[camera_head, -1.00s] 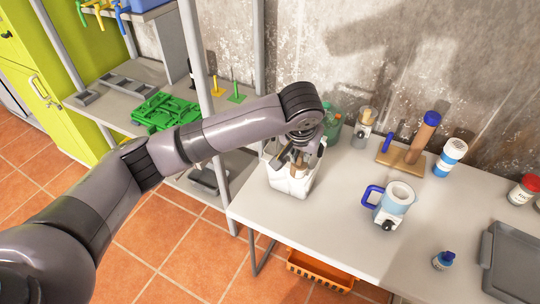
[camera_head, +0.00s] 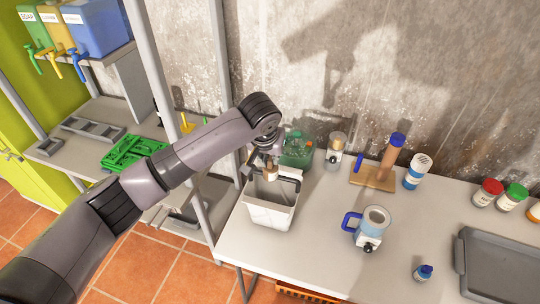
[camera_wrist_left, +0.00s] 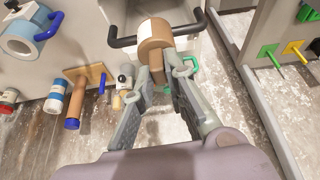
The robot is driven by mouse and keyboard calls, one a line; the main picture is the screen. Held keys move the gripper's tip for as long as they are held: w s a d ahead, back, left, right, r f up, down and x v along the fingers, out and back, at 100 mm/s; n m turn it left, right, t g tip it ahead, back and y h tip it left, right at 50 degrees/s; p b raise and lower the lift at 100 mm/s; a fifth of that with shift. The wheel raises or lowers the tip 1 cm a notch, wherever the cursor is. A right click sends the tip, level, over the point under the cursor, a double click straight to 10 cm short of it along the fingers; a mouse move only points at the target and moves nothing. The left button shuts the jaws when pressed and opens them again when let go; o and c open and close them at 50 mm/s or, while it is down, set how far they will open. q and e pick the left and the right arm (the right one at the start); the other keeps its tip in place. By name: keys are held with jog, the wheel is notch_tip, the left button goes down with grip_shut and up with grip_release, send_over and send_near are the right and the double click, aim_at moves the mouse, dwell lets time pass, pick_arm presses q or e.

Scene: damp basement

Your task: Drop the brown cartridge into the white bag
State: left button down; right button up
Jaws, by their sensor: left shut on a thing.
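The white bag (camera_head: 271,216), a stiff open-topped container with a dark handle, stands at the left end of the table. My left gripper (camera_head: 268,163) is over its far side, shut on the brown cartridge (camera_head: 271,174). My right gripper is not in view.
A blue-handled mug-like device (camera_head: 370,232) stands right of the bag. Behind are a green container (camera_head: 298,150), a small jar (camera_head: 335,150) and a wooden stand with a brown cylinder (camera_head: 391,160). A shelf post (camera_head: 220,60) rises left of the bag.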

aim_at(270, 178)
pick_arm(q)
jog(key=shift+r+p, duration=0.15)
jog(key=shift+p, duration=0.15)
jog(key=shift+f+b, duration=0.4)
jog(key=shift+f, duration=0.45)
jog(key=shift+f+b, duration=0.45)
jog(key=shift+f, duration=1.2)
jog(key=shift+f+b, duration=0.45)
jog(key=shift+f, duration=1.6)
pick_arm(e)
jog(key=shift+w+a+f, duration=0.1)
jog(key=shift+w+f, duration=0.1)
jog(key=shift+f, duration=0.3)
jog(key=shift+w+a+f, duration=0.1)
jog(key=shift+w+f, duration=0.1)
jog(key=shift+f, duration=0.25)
pick_arm(q)
jog(key=c, duration=1.5)
grip_release()
jog(key=shift+c, duration=0.2)
